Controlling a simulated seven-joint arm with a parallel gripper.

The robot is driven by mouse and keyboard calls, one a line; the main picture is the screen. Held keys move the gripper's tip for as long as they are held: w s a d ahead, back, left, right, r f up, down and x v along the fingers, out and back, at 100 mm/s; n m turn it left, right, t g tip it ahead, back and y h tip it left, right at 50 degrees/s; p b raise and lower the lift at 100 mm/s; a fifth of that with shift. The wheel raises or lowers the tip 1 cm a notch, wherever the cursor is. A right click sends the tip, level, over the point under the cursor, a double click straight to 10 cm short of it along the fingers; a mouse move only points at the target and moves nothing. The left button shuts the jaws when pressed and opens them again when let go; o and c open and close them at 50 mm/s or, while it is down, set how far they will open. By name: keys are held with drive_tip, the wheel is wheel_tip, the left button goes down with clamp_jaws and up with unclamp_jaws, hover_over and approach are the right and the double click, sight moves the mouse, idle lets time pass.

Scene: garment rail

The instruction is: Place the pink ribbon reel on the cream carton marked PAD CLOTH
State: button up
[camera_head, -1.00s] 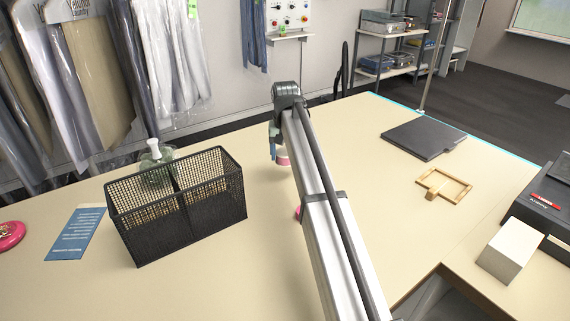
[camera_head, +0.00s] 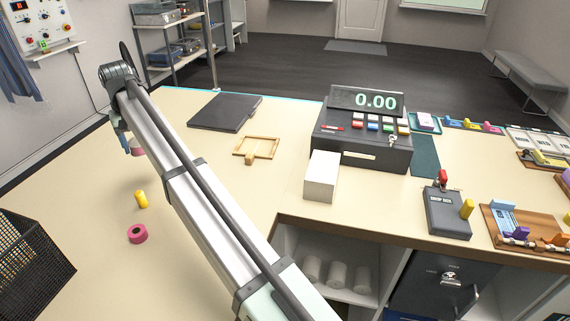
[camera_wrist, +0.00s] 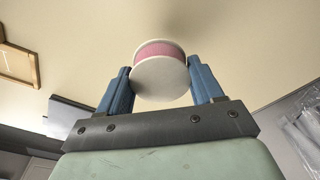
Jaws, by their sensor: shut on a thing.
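The pink ribbon reel, with pale round flanges and a pink band, is between the blue fingers of my gripper (camera_wrist: 162,85) in the wrist view. The reel (camera_wrist: 160,75) fills the gap and the fingers are shut on it. In the head view the reel (camera_head: 138,152) shows partly below my gripper (camera_head: 128,145), at the far left of the counter. A plain cream-white carton (camera_head: 321,177) stands on the counter in front of the till, well to the right of my gripper. No marking is readable on its visible faces.
A yellow piece (camera_head: 141,199) and a dark pink ring (camera_head: 137,234) lie left of my arm. A wooden frame (camera_head: 257,148) and a dark flat slab (camera_head: 225,112) lie between gripper and carton. The till (camera_head: 362,135) stands behind the carton; a black mesh basket (camera_head: 35,262) is at lower left.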

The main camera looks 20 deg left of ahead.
drive_tip(key=w+d+r+m, duration=0.2)
drive_tip(key=w+d+r, duration=0.1)
drive_tip(key=w+d, duration=1.05)
drive_tip(key=w+d+r+m, duration=0.2)
drive_tip(key=w+d, duration=0.2)
drive_tip(key=d, duration=0.8)
drive_tip(key=w+d+r+m, duration=0.15)
drive_tip(key=w+d, duration=0.25)
drive_tip(key=d, duration=0.7)
hover_over(323, 165)
drive_tip(key=shift+m+h, duration=0.25)
drive_tip(key=shift+h, duration=0.05)
drive_tip(key=shift+s+d+f, duration=0.1)
drive_tip(key=shift+f, duration=2.5)
drive_tip(key=shift+s+f, duration=0.1)
drive_tip(key=shift+f, duration=2.45)
drive_tip(key=shift+f, duration=0.15)
drive_tip(key=o, duration=1)
drive_tip(key=shift+o, duration=0.2)
